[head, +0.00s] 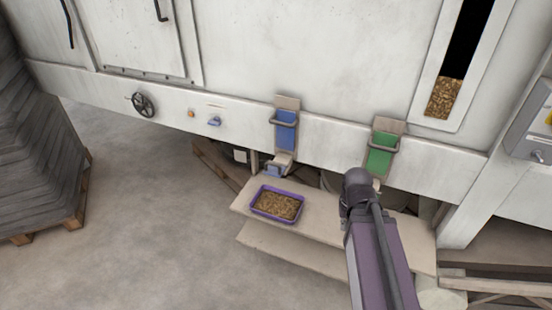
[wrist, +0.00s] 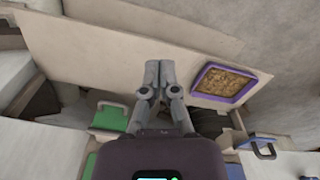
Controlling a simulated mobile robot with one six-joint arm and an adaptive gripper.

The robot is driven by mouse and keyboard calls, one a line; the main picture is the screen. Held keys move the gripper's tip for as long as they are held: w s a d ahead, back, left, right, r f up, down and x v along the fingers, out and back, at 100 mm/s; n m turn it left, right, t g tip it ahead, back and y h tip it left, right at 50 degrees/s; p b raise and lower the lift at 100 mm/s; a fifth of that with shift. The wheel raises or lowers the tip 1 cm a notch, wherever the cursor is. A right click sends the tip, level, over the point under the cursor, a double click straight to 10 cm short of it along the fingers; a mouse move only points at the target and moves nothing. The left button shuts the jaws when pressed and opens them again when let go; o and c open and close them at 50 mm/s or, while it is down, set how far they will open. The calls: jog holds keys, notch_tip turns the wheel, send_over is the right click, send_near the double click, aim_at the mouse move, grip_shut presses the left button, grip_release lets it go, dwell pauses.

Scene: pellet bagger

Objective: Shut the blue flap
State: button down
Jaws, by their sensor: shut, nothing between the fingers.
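The blue flap (head: 286,132) hangs on the front of the white machine, with a metal handle bar across it and a beige plate above. Whether it is open or shut is hard to tell. A small piece of blue also shows at the lower right of the wrist view (wrist: 264,149). My gripper (wrist: 159,68) points at the beige shelf (wrist: 110,50), its two fingers together and empty. It is apart from the blue flap, on the green flap's side. In the head view my arm hides the fingers.
A green flap (head: 381,156) with a similar handle is to the right of the blue one. A purple tray of pellets (head: 254,203) rests on the shelf below. A handwheel (head: 144,105) is further left.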

jog(key=shift+a, duration=0.1)
jog(key=w+a+r+n+y+p, duration=0.4)
jog(key=w+a+r+n, duration=0.2)
jog(key=w, duration=0.7)
jog(key=w+a+r+n+t+y+p, duration=0.1)
jog(key=w+a+r+n+y+p, duration=0.3)
jog(key=w+a+r+n, duration=0.3)
jog(key=w+a+r+y, duration=0.1)
jog(key=w, duration=0.4)
jog(key=shift+w+a, duration=0.35)
jog(key=shift+w, duration=0.05)
jog(key=shift+a+f, duration=0.1)
jog(key=shift+f, duration=0.1)
jog(key=b, duration=0.7)
send_over(276, 171)
jog(key=f, duration=0.7)
jog(key=shift+w+d, duration=0.2)
jog(key=shift+w, duration=0.15)
jog(key=shift+s+a+f+b, duration=0.1)
jog(key=shift+s+f+b, duration=0.15)
jog(key=shift+f+b, duration=0.65)
jog(key=shift+s+f+b, duration=0.2)
jog(key=shift+f+b, duration=0.65)
jog(key=shift+b, duration=0.05)
